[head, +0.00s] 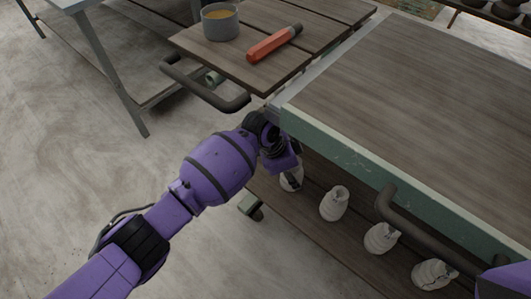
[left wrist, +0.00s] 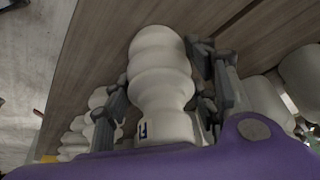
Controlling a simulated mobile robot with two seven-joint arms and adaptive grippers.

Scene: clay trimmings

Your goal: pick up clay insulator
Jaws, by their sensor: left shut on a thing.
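A white, ribbed clay insulator (left wrist: 160,65) stands between the fingers of my left gripper (left wrist: 165,100) in the left wrist view. The fingers close on it from both sides. In the head view the same insulator (head: 291,179) shows partly below my left gripper (head: 283,160), by the lower shelf at the cart's left end. The gripper and wrist hide its upper part. Several more white insulators stand in a row on the lower shelf, the nearest of them (head: 334,204) to the right of the held one. My right gripper is not in view; only a purple piece of my arm shows at the lower right.
The cart's wooden top (head: 420,100) with a green edge overhangs the lower shelf (head: 300,232). A dark handle (head: 410,222) sticks out at the front. The floor at left is clear.

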